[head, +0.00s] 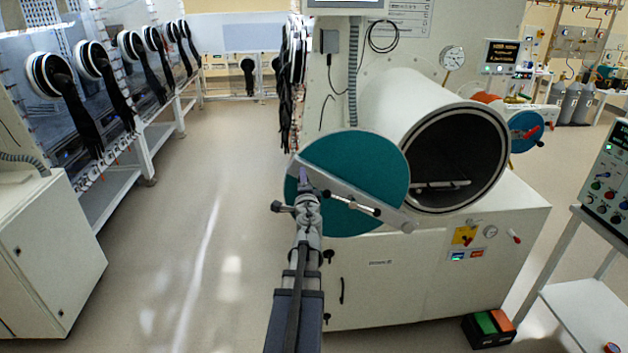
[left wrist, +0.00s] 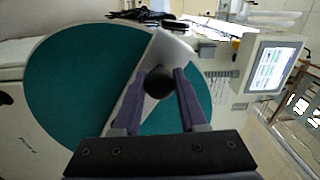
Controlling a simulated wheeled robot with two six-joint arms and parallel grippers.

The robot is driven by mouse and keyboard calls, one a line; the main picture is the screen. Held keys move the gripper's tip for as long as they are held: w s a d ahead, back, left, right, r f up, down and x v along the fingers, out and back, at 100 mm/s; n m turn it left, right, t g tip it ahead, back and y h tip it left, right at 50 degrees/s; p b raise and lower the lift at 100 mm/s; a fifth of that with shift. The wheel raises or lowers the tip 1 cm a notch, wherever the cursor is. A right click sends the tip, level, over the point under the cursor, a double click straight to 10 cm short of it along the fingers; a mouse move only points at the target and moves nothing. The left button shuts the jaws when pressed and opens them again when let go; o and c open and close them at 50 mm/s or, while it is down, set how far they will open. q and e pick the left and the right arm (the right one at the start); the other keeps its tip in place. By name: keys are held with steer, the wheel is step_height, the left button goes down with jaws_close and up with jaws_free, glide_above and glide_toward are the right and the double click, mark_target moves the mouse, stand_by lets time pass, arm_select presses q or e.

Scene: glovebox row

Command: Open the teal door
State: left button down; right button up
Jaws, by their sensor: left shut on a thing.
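The teal door (head: 365,160) is a round disc with a pale grey bar (head: 345,191) across it. It stands swung open to the left of the white chamber (head: 395,105), whose dark round mouth (head: 455,160) shows. My left gripper (head: 305,178) is at the left part of the door, near the bar's end. In the left wrist view the teal door (left wrist: 75,85) fills the left and middle, and my left gripper (left wrist: 158,95) is shut on a black knob (left wrist: 158,82) in front of the bar. My right gripper is not in view.
A tray lies inside the chamber mouth. A blue round door (head: 525,131) is farther right. A cart with a control panel (head: 608,175) stands at the right edge, and a pedal box (head: 488,328) is on the floor. Floor left of the door is clear, up to a white cabinet (head: 50,240).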

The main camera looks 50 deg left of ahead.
arm_select(q)
steer(key=shift+s+a+f+b, duration=0.2)
steer(key=shift+f+b, duration=0.1)
steer(key=shift+f, duration=0.2)
steer(key=shift+s+a+f+b, duration=0.1)
steer(key=shift+s+f+b, duration=0.15)
steer(key=shift+f, duration=0.2)
steer(key=shift+c, duration=2.3)
jaws_free()
steer(key=shift+d, duration=0.1)
